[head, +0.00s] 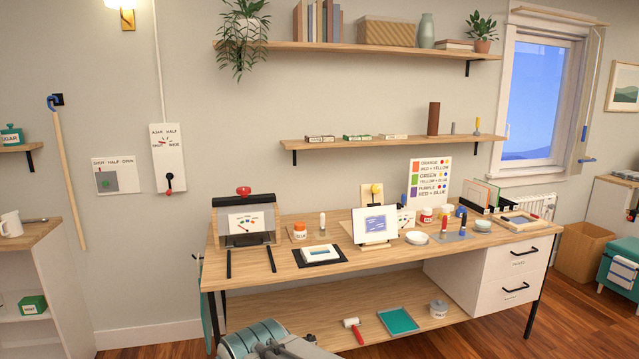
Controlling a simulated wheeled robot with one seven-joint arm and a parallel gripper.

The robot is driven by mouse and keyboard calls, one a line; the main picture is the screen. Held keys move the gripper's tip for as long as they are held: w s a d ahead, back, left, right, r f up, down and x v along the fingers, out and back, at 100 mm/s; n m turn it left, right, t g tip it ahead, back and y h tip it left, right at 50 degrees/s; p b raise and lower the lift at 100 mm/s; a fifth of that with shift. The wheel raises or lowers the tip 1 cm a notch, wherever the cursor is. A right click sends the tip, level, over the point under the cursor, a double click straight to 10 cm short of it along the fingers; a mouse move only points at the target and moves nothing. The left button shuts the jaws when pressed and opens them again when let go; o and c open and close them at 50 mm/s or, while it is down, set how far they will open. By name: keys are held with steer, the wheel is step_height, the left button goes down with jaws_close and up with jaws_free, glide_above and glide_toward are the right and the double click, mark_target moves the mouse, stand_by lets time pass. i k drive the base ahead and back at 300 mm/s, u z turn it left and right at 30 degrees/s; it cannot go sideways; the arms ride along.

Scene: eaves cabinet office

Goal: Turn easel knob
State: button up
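A small easel (375,226) stands on the middle of the wooden desk, with a white sheet bearing a blue picture on it. Just behind and above it, a yellow round knob (375,189) shows on a pale panel; I cannot tell whether it belongs to the easel. A small white dial card (406,220) stands at the easel's right, partly hidden. Part of my arm shows at the bottom edge, well in front of and below the easel. My gripper's fingers cannot be made out.
Wooden floor is clear at front right.

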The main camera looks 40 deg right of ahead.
mark_target(374, 189)
steer(key=z, duration=0.35)
steer(key=i, duration=1.5)
steer(key=z, duration=1.75)
steer(key=i, duration=1)
steer(key=z, duration=0.85)
